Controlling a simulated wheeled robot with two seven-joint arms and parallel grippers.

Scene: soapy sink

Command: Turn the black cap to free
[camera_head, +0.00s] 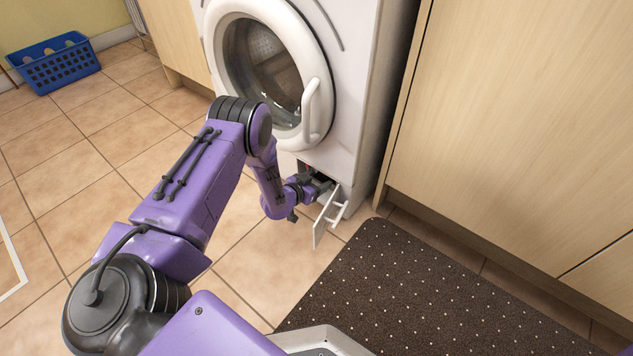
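The white washing machine (345,105) stands at the top centre, with its round door (312,62) shut. A small white flap (327,216) at its lower front stands open. My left gripper (318,187) is at the opening behind this flap, at the end of my purple arm. Its fingers are dark and small in the view, and I cannot tell whether they are open or shut. The black cap cannot be made out; the gripper and the shadow cover the inside of the opening. A small red spot shows at the top of the opening. My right gripper is not in view.
A dark dotted mat (420,290) lies on the tiled floor at the lower right. Wooden cabinets (530,120) stand close on the right. A blue basket (55,65) sits at the far left. The tiles between are mostly clear.

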